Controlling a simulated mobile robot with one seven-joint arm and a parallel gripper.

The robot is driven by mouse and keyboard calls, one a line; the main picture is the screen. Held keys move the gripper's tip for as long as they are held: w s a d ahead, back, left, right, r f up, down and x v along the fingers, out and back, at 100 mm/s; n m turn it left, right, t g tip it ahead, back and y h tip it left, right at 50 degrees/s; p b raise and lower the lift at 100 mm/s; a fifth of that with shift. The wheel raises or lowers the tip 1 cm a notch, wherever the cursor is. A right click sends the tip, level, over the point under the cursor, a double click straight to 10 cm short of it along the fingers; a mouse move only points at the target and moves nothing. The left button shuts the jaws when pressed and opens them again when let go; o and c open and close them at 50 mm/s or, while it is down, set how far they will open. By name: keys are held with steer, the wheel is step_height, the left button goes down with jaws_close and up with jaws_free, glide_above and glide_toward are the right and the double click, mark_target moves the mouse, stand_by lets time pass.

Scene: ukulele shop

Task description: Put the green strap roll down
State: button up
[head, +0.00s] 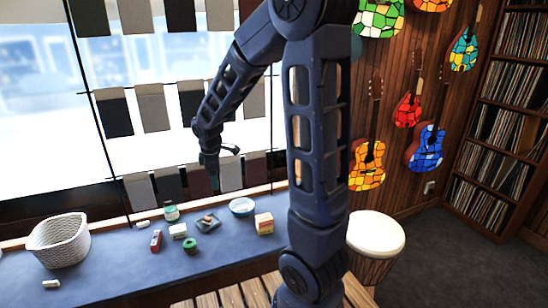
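A small green roll (190,245), which looks like the strap roll, rests on the blue-covered window bench (138,268), with nothing touching it from above. My gripper (212,183) hangs in front of the window display, above and slightly right of the green roll in the picture. It is small and dark here, and its fingers cannot be made out clearly. I see no green roll at the gripper.
On the bench are a white woven basket (58,245), a green-labelled jar (171,212), a red item (156,240), a dark tray (208,223), a blue-white bowl (242,206) and a yellow-red box (264,223). A drum (375,235) stands right. The bench front is mostly clear.

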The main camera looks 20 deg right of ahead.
steer(key=s+d+r+m+t, duration=0.1)
steer(key=s+d+r+m, duration=0.6)
steer(key=s, duration=0.4)
steer(key=s+d+r+m+t, duration=0.1)
steer(key=s+d+r+m, duration=0.6)
steer(key=s, duration=0.3)
steer(key=shift+s+r+m+y, duration=0.3)
steer(key=shift+s+m, duration=0.05)
steer(key=shift+m, duration=0.45)
